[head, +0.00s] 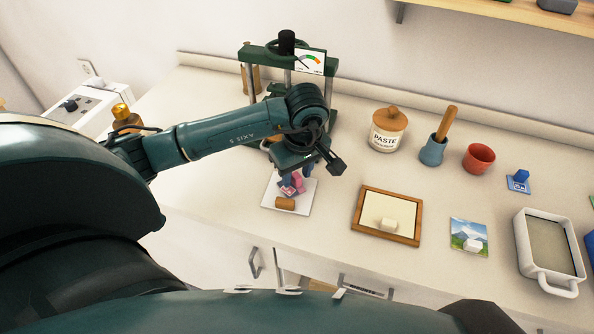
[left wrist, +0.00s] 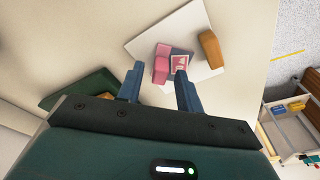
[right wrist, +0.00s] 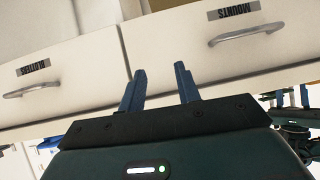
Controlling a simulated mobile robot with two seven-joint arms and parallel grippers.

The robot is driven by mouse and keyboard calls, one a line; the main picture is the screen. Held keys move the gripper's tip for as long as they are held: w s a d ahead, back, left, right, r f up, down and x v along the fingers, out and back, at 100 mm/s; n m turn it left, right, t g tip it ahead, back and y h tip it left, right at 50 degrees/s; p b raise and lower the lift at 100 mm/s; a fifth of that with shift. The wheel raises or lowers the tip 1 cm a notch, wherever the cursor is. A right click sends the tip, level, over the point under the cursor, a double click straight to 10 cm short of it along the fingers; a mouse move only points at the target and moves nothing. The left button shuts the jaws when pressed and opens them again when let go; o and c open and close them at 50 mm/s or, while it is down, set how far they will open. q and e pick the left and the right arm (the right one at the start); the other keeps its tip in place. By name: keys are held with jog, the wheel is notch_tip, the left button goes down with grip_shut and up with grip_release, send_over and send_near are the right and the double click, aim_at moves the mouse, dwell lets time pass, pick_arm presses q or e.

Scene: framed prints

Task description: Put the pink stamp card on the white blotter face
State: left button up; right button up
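The white blotter face (head: 302,206) is a pale square plate on the counter below my left gripper, with a brown cylinder (head: 285,204) at its front edge. The pink stamp card (left wrist: 180,62), with a pink print and a greyish part, appears over the white face (left wrist: 200,22) in the left wrist view. A pink block (left wrist: 161,66) is beside or on it. Whether the card touches the face is unclear. My left gripper (left wrist: 160,72) is open, its fingertips either side of the block with gaps. My right gripper (right wrist: 160,70) is open and empty, facing drawer fronts.
A green press (head: 288,62) stands behind my left gripper. To the right are a wooden frame (head: 360,212), landscape card (head: 460,229), paste jar (head: 387,132), blue mortar (head: 432,151), red cup (head: 479,158), blue card (head: 518,186) and white tray (head: 522,235). Clear counter lies between them.

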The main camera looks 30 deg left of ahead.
aim_at(301, 191)
pick_arm(q)
jog(key=shift+r, duration=0.55)
notch_tip(301, 191, up, 11)
jog(key=d, duration=0.1)
jog(key=shift+s+d, duration=0.3)
jog(key=shift+s, duration=0.1)
